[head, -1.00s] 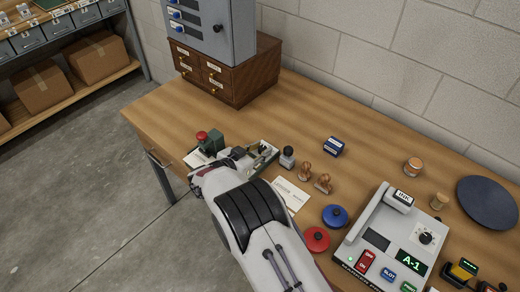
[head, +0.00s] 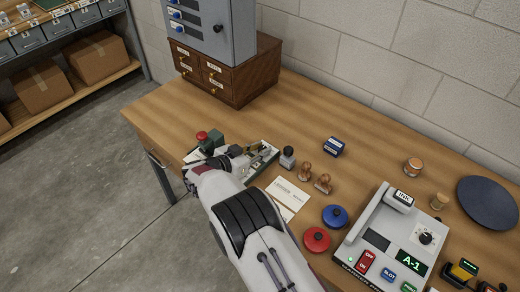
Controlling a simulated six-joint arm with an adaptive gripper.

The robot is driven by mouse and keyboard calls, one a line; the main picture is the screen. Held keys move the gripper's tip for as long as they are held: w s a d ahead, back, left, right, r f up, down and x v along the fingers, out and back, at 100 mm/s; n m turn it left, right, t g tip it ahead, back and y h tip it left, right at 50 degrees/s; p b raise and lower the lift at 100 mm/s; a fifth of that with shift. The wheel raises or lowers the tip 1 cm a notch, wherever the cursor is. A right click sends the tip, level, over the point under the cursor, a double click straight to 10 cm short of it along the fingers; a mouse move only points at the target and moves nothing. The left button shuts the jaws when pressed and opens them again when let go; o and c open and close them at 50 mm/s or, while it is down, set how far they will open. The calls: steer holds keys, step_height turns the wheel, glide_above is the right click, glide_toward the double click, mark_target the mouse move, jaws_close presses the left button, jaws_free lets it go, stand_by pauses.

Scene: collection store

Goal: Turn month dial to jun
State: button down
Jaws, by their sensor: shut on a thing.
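A dark green device (head: 265,168) with light metal parts lies on the table left of centre. My gripper (head: 247,156) is at this device, reaching in from the front, and is shut on a small part of it. The part between the fingers is mostly hidden by my gripper and too small to read; it appears to be the month dial. No month lettering can be made out.
A green block with a red knob (head: 203,136) stands just left of my gripper. A black stamp (head: 288,157), two brown stamps (head: 304,172) and a white card (head: 288,196) lie close on the right. Red (head: 316,239) and blue (head: 335,216) round pads are nearer the front.

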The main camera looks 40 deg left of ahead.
steer(key=c, duration=1.8)
jaws_free()
steer(key=shift+s, duration=0.2)
steer(key=shift+v, duration=5.85)
steer(key=shift+r, duration=0.1)
